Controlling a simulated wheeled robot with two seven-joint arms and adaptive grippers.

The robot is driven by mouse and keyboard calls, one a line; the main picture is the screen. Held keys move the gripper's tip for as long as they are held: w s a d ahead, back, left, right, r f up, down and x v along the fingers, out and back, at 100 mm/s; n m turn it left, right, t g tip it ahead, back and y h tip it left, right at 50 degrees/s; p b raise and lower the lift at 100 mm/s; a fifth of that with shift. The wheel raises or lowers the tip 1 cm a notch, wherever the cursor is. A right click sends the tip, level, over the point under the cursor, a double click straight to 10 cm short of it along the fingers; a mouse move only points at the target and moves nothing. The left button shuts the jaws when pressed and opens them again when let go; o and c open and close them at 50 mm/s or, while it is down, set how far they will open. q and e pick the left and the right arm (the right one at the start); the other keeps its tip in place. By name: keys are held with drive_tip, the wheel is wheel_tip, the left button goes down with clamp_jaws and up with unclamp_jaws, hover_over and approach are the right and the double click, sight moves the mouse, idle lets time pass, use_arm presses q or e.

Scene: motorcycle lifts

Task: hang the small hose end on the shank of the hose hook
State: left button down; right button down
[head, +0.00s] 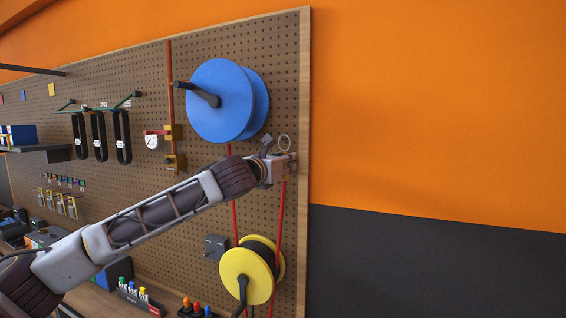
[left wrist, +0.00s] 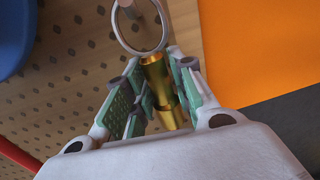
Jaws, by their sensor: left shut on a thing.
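The small hose end is a brass fitting (left wrist: 160,85) with a pale metal ring (left wrist: 141,30) at its top. The ring also shows in the head view (head: 284,143), close to the pegboard's right edge. My left gripper (left wrist: 155,70) is shut on the brass fitting, its green pads on either side; in the head view it (head: 284,166) is below the blue reel. A pale metal shank (left wrist: 157,10), likely the hose hook, shows at the ring's upper part. I cannot tell whether the ring is around it or only in front. My right gripper is not in view.
The pegboard (head: 215,170) carries a blue reel (head: 217,100) above my gripper and a yellow reel (head: 247,275) below. Red hose lines (head: 234,222) run between them. A gauge (head: 152,141) and black belts hang further left. The orange wall (head: 440,100) on the right is bare.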

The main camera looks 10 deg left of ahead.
use_arm(q)
drive_tip(key=shift+w+f, duration=0.15)
idle(0.5)
drive_tip(key=c, duration=1.1)
unclamp_jaws()
drive_tip(key=shift+v, duration=6)
